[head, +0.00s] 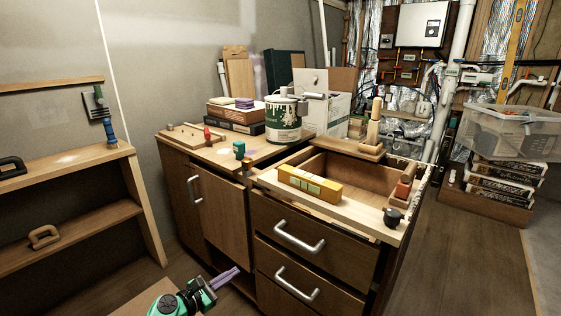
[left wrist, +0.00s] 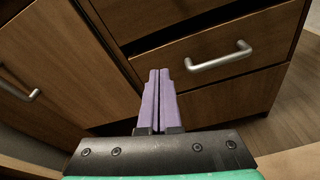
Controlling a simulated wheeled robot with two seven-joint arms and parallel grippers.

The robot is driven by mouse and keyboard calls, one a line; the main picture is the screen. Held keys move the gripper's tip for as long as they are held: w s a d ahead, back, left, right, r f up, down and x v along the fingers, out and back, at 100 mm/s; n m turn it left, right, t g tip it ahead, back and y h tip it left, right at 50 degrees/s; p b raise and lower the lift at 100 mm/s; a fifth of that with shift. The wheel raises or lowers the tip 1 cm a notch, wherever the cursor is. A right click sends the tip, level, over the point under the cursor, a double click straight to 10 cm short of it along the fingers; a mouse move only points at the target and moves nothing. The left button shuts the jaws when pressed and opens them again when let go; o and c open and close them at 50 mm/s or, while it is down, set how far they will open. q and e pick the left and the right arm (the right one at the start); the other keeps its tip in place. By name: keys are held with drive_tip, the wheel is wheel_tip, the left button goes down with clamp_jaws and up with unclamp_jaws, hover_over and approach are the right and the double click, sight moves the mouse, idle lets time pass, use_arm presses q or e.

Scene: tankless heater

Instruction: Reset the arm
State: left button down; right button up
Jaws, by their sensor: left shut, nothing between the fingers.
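My left gripper (head: 228,276) comes in at the bottom of the head view, in front of the wooden cabinet (head: 215,225). Its purple fingers are shut with nothing between them; they also show in the left wrist view (left wrist: 158,100). They point toward the cabinet front, left of the lower drawer handle (head: 297,284). In the left wrist view a drawer handle (left wrist: 218,57) is to the right of the fingers. I cannot tell whether the fingertips touch the cabinet. My right gripper is not in view.
The cabinet top holds a paint can (head: 283,120) and a yellow level (head: 310,184). A door handle (head: 194,188) sticks out at left. A wooden shelf (head: 70,220) stands at far left. A clear bin (head: 512,132) sits on stacked packs at right. Floor (head: 455,260) right of the cabinet is clear.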

use_arm(q)
drive_tip(key=s+a+f+m+g+y, duration=0.25)
drive_tip(key=s+f+m, duration=0.25)
drive_tip(key=s+f, duration=0.4)
drive_tip(key=s+a+f+m+g+y, duration=0.1)
drive_tip(key=s+f+m+g+y, duration=0.15)
drive_tip(key=s+f+m, duration=0.6)
drive_tip(key=s+a+f+m+g+y, duration=0.1)
drive_tip(key=s+f+m+g, duration=0.35)
drive_tip(key=f, duration=0.75)
drive_tip(key=s+a+f+m+g+y, duration=0.1)
drive_tip(key=s+f+m, duration=0.3)
drive_tip(key=s, duration=0.5)
drive_tip(key=s+a+f+m+g+y, duration=0.1)
drive_tip(key=s+f+m+g+y, duration=0.1)
drive_tip(key=s+m, duration=0.6)
drive_tip(key=s+a+r+n+p, duration=0.1)
drive_tip(key=s+a+r+p, duration=0.1)
drive_tip(key=s+r+p, duration=0.7)
wheel_tip(320, 180, up, 5)
drive_tip(key=p, duration=1)
drive_tip(key=shift+n, duration=0.3)
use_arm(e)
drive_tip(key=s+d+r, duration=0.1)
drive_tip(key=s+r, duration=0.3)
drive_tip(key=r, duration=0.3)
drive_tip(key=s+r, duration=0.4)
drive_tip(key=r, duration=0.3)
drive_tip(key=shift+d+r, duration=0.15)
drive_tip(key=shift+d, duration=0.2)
